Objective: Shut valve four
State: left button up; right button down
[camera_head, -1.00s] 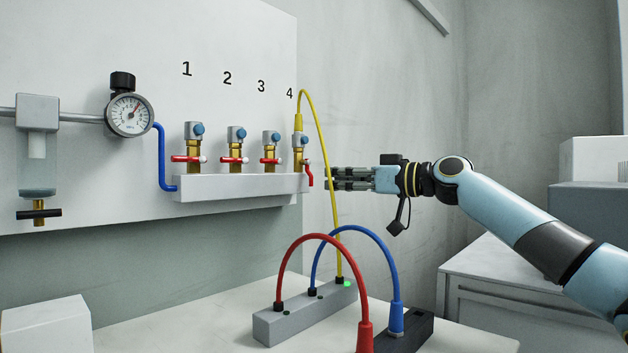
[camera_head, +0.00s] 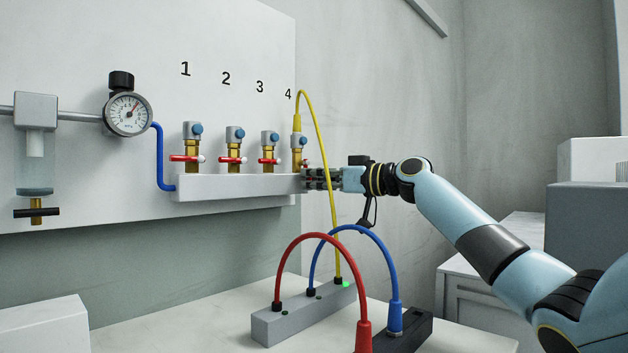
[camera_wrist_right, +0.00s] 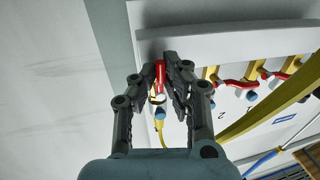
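Valve four (camera_head: 298,146) is at the right end of the valve row, under the number 4, with the yellow hose plugged into its top. In the head view its red lever is mostly hidden by my right gripper (camera_head: 308,179), which is at the right end of the white manifold. In the right wrist view the red lever (camera_wrist_right: 160,70) lies between the two fingertips of my right gripper (camera_wrist_right: 157,78). The fingers look apart around it; firm contact cannot be seen. My left gripper is not in view.
Valves one (camera_head: 192,148), two (camera_head: 234,148) and three (camera_head: 269,148) have red levers lying crosswise. The yellow hose (camera_head: 325,150) arches in front of my right gripper. Red (camera_head: 318,237) and blue (camera_head: 372,236) cables loop below.

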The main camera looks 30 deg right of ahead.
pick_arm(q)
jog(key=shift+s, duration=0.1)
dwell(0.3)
pick_arm(e)
jog(key=shift+a+m, duration=0.2)
jog(key=shift+m, duration=0.4)
pick_arm(q)
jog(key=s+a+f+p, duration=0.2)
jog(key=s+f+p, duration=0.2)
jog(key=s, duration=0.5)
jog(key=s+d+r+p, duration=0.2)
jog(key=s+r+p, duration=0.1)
jog(key=p, duration=0.4)
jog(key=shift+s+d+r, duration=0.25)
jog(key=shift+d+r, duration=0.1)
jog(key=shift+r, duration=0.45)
pick_arm(e)
jog(key=a+r+m+t, duration=0.1)
jog(key=m, duration=0.5)
jog(key=a+r+m+t+h, duration=0.1)
jog(key=m, duration=0.5)
jog(key=s+a+r+m+t+h, duration=0.1)
jog(key=m, duration=0.6)
jog(key=shift+s+r, duration=0.1)
jog(key=shift+r, duration=0.15)
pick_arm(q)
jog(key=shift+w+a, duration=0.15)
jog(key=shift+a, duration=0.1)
